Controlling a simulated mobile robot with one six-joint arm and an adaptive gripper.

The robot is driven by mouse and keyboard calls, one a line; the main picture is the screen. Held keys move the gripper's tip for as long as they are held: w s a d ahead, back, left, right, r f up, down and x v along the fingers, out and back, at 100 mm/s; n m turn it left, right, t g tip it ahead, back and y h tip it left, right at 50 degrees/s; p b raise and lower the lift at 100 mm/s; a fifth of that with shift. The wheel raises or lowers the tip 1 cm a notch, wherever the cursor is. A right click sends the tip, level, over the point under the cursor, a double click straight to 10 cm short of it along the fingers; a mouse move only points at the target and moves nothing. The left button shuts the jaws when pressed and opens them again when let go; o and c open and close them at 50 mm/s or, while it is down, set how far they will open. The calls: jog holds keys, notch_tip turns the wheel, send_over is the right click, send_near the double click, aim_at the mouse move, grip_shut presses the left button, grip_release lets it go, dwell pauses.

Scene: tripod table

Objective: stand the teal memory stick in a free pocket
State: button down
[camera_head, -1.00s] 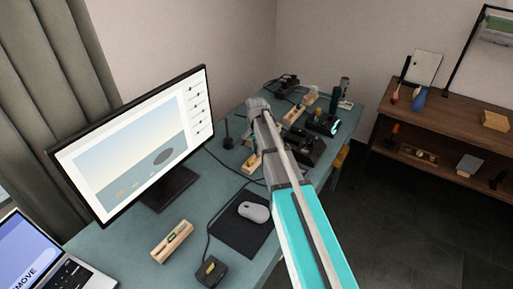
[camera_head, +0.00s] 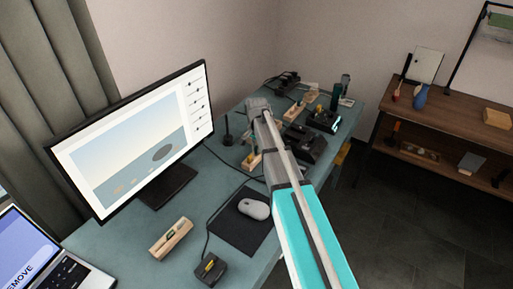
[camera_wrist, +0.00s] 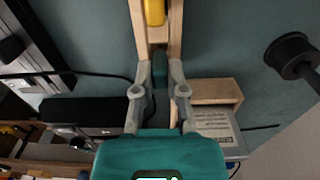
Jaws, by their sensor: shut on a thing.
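In the wrist view my gripper (camera_wrist: 161,78) is shut on the dark teal memory stick (camera_wrist: 160,62), which sits between the two fingertips. The stick is at the end of a light wooden holder (camera_wrist: 174,35), just past a wooden crossbar. A yellow stick (camera_wrist: 154,11) stands in the pocket on the other side of that crossbar. I cannot tell whether the teal stick's lower end is inside a pocket or above it. In the head view the wooden holder (camera_head: 251,161) shows partly beside my arm; my gripper and the teal stick are hidden there.
A wooden block (camera_wrist: 215,90) and a grey printed box (camera_wrist: 214,125) lie close to the right finger. A black round-ended object (camera_wrist: 290,52) is at upper right. A black cable (camera_wrist: 75,75) runs at left. The monitor (camera_head: 140,140), mouse (camera_head: 254,209) and black devices (camera_head: 322,118) crowd the desk.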

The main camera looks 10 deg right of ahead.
jog(key=shift+f+b, duration=0.4)
jog(key=shift+f, duration=0.1)
jog(key=c, duration=0.6)
grip_release()
jog(key=shift+r, duration=0.1)
jog(key=shift+r, duration=0.15)
notch_tip(320, 180, up, 9)
jog(key=p, duration=0.9)
jog(key=shift+f, duration=0.2)
dwell(0.3)
jog(key=s+n, duration=0.9)
jog(key=s, duration=1.5)
jog(key=shift+s+a+r+p, duration=0.15)
jog(key=shift+a+r+p, duration=0.15)
jog(key=shift+r+p, duration=0.15)
